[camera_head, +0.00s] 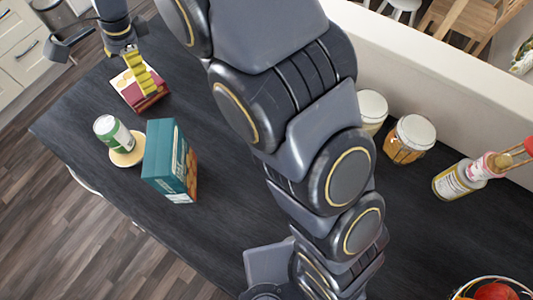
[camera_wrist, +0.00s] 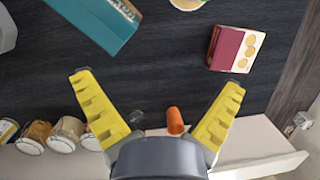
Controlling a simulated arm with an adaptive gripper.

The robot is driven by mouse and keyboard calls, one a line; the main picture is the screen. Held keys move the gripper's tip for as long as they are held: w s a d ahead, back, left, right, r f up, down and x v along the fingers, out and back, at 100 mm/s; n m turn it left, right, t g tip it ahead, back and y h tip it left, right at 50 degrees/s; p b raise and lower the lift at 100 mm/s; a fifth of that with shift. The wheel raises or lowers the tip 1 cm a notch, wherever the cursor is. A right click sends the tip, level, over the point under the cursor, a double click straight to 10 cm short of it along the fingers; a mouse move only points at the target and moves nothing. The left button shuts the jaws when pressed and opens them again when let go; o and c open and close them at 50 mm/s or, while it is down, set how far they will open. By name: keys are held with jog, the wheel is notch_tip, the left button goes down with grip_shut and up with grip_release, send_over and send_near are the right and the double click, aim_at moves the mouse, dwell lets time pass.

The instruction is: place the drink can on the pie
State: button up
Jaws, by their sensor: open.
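The green and white drink can (camera_head: 113,132) stands upright on the flat, round, tan pie (camera_head: 128,159), left of the teal box. Its base overlaps the pie's top, and the pie's rim shows around it. In the wrist view only a pale edge shows at the top, by the pie's spot; I cannot tell can from pie there. My gripper (camera_head: 143,78), with yellow ridged pads, is apart from the can, up near the red box. In the wrist view its fingers (camera_wrist: 158,100) are spread wide with nothing gripped.
A teal box (camera_head: 170,162) stands close right of the pie. A red box (camera_head: 140,92) lies beyond. Jars (camera_head: 408,140) and a bottle (camera_head: 457,181) stand along the wall. In the wrist view an orange object (camera_wrist: 174,121) shows between the fingers, below them.

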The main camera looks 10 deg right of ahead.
jog(key=s+d+r+n+h, duration=0.1)
jog(key=s+d+r+n, duration=0.2)
jog(key=s+d, duration=0.35)
jog(key=s+d+r+n, duration=0.2)
jog(key=s+d+n, duration=0.15)
jog(key=d, duration=0.65)
jog(key=s+d+n, duration=0.2)
jog(key=s+d, duration=0.2)
jog(key=s, duration=0.4)
jog(key=s+d+f+n+h, duration=0.1)
jog(key=s+d+n, duration=0.2)
jog(key=s+d, duration=0.2)
jog(key=s, duration=0.3)
jog(key=shift+g, duration=0.4)
